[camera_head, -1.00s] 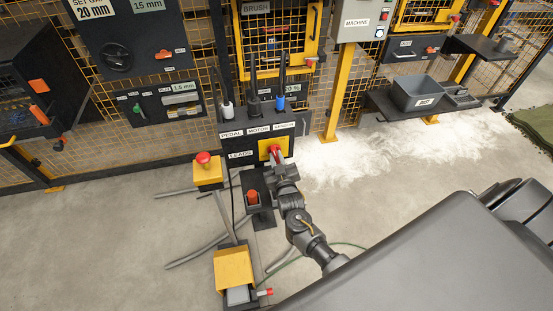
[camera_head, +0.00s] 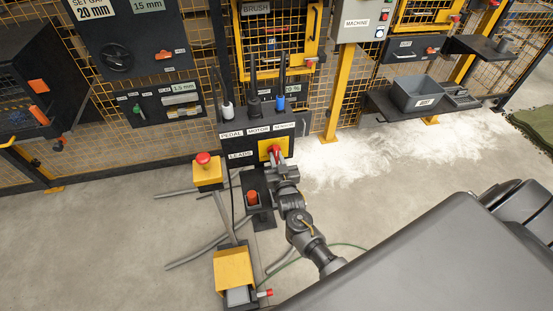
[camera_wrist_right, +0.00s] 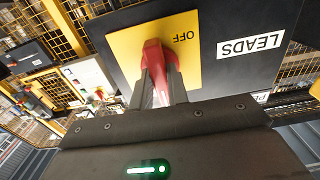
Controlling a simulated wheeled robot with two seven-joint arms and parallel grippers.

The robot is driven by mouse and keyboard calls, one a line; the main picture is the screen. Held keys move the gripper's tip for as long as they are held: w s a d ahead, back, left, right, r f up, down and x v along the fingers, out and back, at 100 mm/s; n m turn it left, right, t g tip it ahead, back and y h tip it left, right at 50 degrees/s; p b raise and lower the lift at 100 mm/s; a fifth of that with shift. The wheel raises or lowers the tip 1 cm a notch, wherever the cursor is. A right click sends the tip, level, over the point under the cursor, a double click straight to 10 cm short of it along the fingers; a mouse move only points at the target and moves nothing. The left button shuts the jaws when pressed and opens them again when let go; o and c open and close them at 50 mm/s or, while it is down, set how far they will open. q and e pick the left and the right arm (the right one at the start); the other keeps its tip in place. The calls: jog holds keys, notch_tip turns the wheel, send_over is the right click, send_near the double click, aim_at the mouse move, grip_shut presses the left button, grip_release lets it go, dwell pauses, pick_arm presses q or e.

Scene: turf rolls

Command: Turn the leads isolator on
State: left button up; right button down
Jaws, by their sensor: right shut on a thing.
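The leads isolator is a red handle (camera_head: 275,152) on a yellow plate (camera_head: 264,147), on a dark panel beside the label LEADS (camera_head: 241,155). In the right wrist view the red handle (camera_wrist_right: 158,58) stands out from the yellow plate (camera_wrist_right: 126,48), with the word OFF (camera_wrist_right: 186,37) upside down beside it. My right gripper (camera_head: 277,161) is at the handle, and its two fingers (camera_wrist_right: 160,82) are closed around it. The handle's far side and its exact angle are partly hidden by the fingers. My left gripper is not in view.
A yellow box with a red button (camera_head: 204,160) and a yellow pedal (camera_head: 234,268) stand left of my right arm. An orange-topped item (camera_head: 252,197) is close to the wrist. Cables lie on the floor. White powder (camera_head: 385,150) covers the floor at right.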

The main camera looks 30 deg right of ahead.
jog(key=c, duration=1.4)
grip_release()
jog(key=shift+o, duration=0.2)
jog(key=v, duration=1.1)
jog(key=shift+b, duration=0.4)
jog(key=s+a+f+n+g+y, duration=0.1)
jog(key=s+a+f+g+y, duration=0.3)
jog(key=f, duration=0.6)
jog(key=s+f+n+g+h, duration=0.1)
jog(key=s+f+n+g, duration=0.1)
jog(key=s+f, duration=0.6)
jog(key=s+a+f+n+g+y, duration=0.1)
jog(key=s+a+f+g+y, duration=0.2)
jog(key=f, duration=0.9)
jog(key=s+d+f+g, duration=0.2)
jog(key=s+d+f, duration=0.1)
jog(key=s, duration=0.6)
jog(key=s+d+f+n+g+h, duration=0.1)
jog(key=s+d+f+g, duration=0.2)
jog(key=s, duration=0.6)
jog(key=s+d+f+g, duration=0.2)
jog(key=s+f, duration=0.3)
jog(key=s, duration=0.4)
jog(key=shift+d+f+n, duration=0.3)
jog(key=shift+d+f, duration=0.05)
jog(key=shift+d, duration=0.1)
